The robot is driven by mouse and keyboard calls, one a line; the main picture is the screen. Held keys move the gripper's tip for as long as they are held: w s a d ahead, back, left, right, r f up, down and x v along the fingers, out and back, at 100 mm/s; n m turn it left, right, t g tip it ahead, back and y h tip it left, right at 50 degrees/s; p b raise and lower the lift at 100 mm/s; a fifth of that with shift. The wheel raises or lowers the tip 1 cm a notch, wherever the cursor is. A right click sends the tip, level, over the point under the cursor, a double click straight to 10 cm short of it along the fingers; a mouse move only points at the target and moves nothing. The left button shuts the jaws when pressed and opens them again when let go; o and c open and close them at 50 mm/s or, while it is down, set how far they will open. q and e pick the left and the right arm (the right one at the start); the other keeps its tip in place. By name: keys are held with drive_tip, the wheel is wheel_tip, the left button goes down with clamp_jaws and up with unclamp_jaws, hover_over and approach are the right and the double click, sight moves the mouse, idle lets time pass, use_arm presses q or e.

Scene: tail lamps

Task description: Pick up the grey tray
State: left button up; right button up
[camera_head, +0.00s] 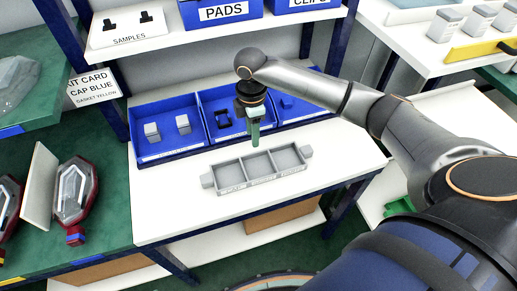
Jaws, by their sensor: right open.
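The grey tray (248,184) lies on the white tabletop, a little left of the middle of the head view. It has three compartments in a row, a tab at each end, and small labels on its front wall. The compartments look empty. My right gripper (255,143) points down behind the middle of the tray, its green fingertips appearing just above the tray's back rim. It is open and holds nothing that I can see. One finger mostly hides the other. I cannot tell the exact gap to the tray. My left gripper is not in view.
Blue bins (168,150) stand behind the tray; the left one holds two pale blocks. A shelf (170,40) hangs above. A green table (110,220) with red-rimmed lamps (74,190) stands left. The white tabletop (175,215) is clear around the tray.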

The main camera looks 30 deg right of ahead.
sight(254, 153)
wheel_tip(254, 153, down, 8)
drive_tip(key=shift+s+r, duration=0.1)
idle(0.4)
clamp_jaws()
idle(1.3)
